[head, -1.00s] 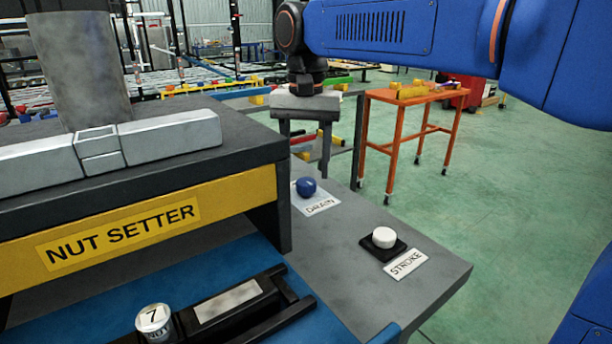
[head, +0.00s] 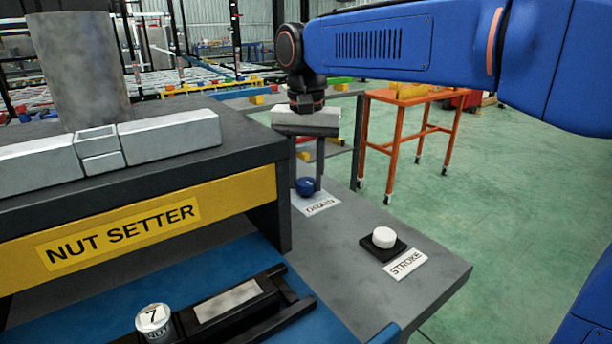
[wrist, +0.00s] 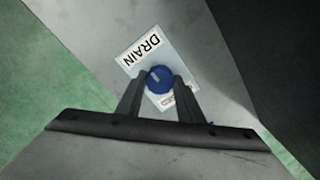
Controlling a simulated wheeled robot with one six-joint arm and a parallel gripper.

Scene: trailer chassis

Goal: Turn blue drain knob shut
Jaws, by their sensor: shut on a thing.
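The blue drain knob (head: 305,186) stands on a white label plate marked DRAIN (head: 321,204) on the grey bench. In the wrist view the round blue knob (wrist: 159,79) lies between the two dark fingertips, with a small pale mark on its top. My gripper (head: 307,180) points down over the knob, and its fingers (wrist: 157,84) are shut on the knob's sides. Part of the DRAIN lettering (wrist: 141,49) shows beyond the knob; the near part of the plate is partly hidden by the fingers.
The nut setter housing (head: 140,225) with its yellow front stands close to the left of the knob. A white STROKE button (head: 384,237) sits on a black base nearer the bench's right edge. An orange table (head: 400,140) stands beyond, on open green floor.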

